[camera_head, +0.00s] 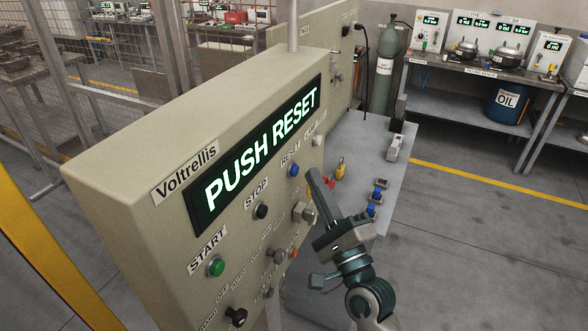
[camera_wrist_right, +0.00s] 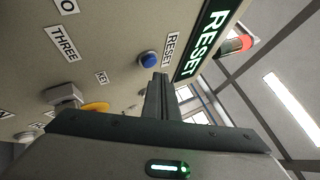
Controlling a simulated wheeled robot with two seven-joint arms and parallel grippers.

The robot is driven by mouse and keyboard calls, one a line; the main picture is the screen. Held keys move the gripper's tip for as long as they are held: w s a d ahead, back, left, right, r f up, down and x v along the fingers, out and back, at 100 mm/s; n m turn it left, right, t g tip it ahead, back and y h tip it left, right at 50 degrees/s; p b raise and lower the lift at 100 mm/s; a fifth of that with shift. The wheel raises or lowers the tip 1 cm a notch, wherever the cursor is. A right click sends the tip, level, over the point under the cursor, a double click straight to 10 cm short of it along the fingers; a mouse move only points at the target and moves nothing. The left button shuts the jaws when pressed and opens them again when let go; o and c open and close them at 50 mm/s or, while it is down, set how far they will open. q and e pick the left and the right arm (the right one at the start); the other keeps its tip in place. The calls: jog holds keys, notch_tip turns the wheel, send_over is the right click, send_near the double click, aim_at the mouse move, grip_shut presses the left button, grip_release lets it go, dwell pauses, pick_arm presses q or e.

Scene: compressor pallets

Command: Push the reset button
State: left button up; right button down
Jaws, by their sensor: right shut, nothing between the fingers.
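The blue reset button (camera_head: 293,171) sits on the sloping face of the beige Voltrellis control panel (camera_head: 120,215), under a RESET label. It also shows in the right wrist view (camera_wrist_right: 148,59). The panel's screen (camera_head: 258,150) reads PUSH RESET. My right gripper (camera_head: 311,173) is shut and empty, its narrow fingers pointing up at the panel. The fingertips are just right of the blue button in the head view. In the wrist view the tips (camera_wrist_right: 160,78) appear very close to the button; I cannot tell whether they touch it. My left gripper is out of view.
A grey table (camera_head: 385,150) with small parts stands behind my right gripper. Open floor (camera_head: 470,235) lies to the right.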

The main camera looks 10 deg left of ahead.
jog(key=shift+w+a, duration=0.3)
jog(key=shift+a, duration=0.6)
dwell(1.4)
jog(key=shift+d, duration=0.15)
jog(key=shift+s+d+p, duration=0.3)
jog(key=shift+d+p, duration=0.05)
jog(key=shift+d, duration=0.4)
jog(key=s+d, duration=0.2)
jog(key=d, duration=0.3)
jog(key=shift+d+p, duration=0.3)
jog(key=shift+d, duration=0.05)
jog(key=shift+w, duration=0.1)
dwell(0.9)
